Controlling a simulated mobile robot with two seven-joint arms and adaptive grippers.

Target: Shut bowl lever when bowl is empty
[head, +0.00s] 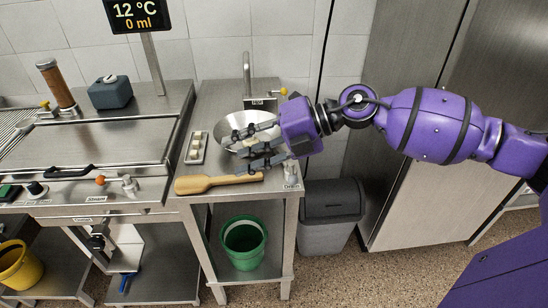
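A shiny metal bowl (228,129) sits on the steel counter (211,104) under a tap (246,90). My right gripper (238,150) reaches in from the right over the bowl's front right part. Its dark fingers are spread apart with nothing visible between them, and they hide part of the bowl. I cannot see clearly whether anything is inside. A small metal fitting (291,169), probably the bowl lever, stands at the counter's front right corner above a "Drain" label (291,185). Its exact position is too small to tell. A display (137,15) reads 12 °C and 0 ml. My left gripper is out of view.
A wooden paddle (205,183) lies along the counter's front edge, below the gripper. A small tray with pale blocks (197,147) is left of the bowl. A green bucket (243,242) stands on the lower shelf. A grey bin (333,213) stands right of the counter.

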